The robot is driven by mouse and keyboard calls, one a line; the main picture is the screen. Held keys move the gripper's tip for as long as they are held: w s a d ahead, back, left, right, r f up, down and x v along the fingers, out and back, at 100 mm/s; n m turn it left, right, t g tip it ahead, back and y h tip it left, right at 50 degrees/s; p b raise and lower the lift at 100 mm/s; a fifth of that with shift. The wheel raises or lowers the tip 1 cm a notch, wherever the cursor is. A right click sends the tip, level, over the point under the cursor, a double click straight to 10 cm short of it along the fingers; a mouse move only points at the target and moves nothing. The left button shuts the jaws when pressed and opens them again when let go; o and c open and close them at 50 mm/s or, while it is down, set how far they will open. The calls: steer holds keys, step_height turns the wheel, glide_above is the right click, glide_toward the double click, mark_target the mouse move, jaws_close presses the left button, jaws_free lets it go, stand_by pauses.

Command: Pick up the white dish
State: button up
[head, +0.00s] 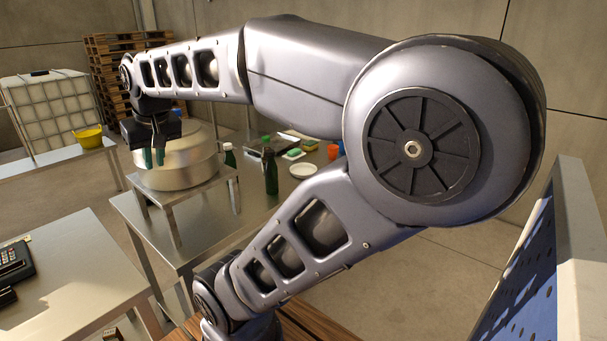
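The white dish (304,170) is small, round and shallow. It lies on the metal table right of the green bottles, partly bordered by my arm in the picture. My gripper (153,158) points down at the left, in front of the large metal pot (185,172) in the picture. It is well to the left of the dish and apart from it. Its two teal-tipped fingers show a narrow gap with nothing seen between them.
The pot rests on a raised metal stand (190,192). Green bottles (270,172), green-topped sponges (294,153) and an orange cup (333,151) stand near the dish. A yellow bowl (88,138) is on another table at the far left. My arm hides part of the table's right side.

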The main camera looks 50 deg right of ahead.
steer(key=w+d+r+m+g, duration=0.1)
steer(key=w+d+r+m, duration=0.2)
steer(key=w+d+m, duration=0.7)
steer(key=w+d+r+m, duration=0.4)
steer(key=w+d, duration=0.3)
steer(key=d, duration=0.7)
steer(key=m+g+h, duration=0.2)
steer(key=m+g, duration=0.1)
steer(key=m, duration=1.4)
glide_above(297, 179)
steer(key=a, duration=0.2)
steer(key=f, duration=3.8)
steer(key=shift+w+d+f, duration=0.1)
steer(key=shift+d+f, duration=0.05)
steer(key=shift+d, duration=0.05)
steer(key=shift+d+f, duration=0.3)
steer(key=shift+f, duration=0.65)
steer(key=shift+d+f, duration=0.25)
steer(key=shift+f, duration=0.65)
steer(key=shift+d+f, duration=0.3)
steer(key=shift+f, duration=0.65)
